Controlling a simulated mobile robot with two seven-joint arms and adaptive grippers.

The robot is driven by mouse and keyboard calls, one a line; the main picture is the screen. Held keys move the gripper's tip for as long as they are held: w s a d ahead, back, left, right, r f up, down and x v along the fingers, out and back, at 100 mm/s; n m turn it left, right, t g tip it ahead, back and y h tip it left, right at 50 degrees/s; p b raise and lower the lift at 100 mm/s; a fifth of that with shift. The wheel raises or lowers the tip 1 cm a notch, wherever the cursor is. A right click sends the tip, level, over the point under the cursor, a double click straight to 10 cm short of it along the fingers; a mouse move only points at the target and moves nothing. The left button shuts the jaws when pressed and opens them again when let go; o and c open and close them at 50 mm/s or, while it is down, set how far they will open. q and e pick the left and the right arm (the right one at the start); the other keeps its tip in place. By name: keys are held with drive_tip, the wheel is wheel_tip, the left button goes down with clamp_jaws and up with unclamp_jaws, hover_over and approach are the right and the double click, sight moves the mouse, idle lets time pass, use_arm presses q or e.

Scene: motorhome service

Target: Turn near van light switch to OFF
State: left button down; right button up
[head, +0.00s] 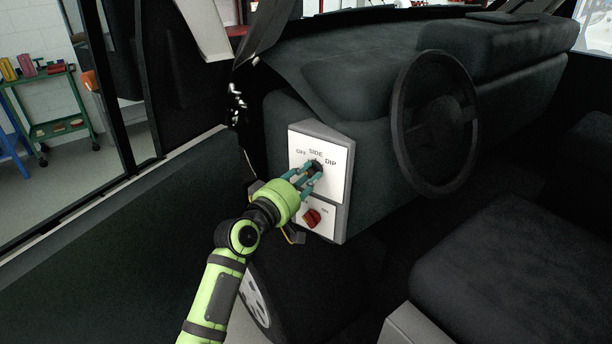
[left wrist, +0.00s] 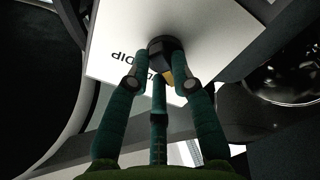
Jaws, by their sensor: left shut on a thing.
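The light switch is a dark rotary knob (head: 315,165) on a white panel (head: 338,180) beside the dashboard, with OFF, SIDE and DIP printed around it. My left gripper (head: 312,172) reaches it from the lower left, its teal fingers shut around the knob. In the left wrist view the dark knob (left wrist: 164,47) sits between the fingertips of my left gripper (left wrist: 158,82). The DIP label shows upside down beside it there. A small yellow mark shows at the knob's edge, partly hidden by the fingers. I cannot tell which label it points to. My right gripper is not in view.
A red knob (head: 312,217) with an ON label sits on a lower panel just below my left gripper. The steering wheel (head: 434,122) is to the right. The door (head: 110,235) stands open at left, and a green tool trolley (head: 50,105) is beyond it.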

use_arm(q)
drive_tip(key=c, duration=1.1)
unclamp_jaws()
drive_tip(key=shift+o, duration=0.2)
drive_tip(key=v, duration=1.2)
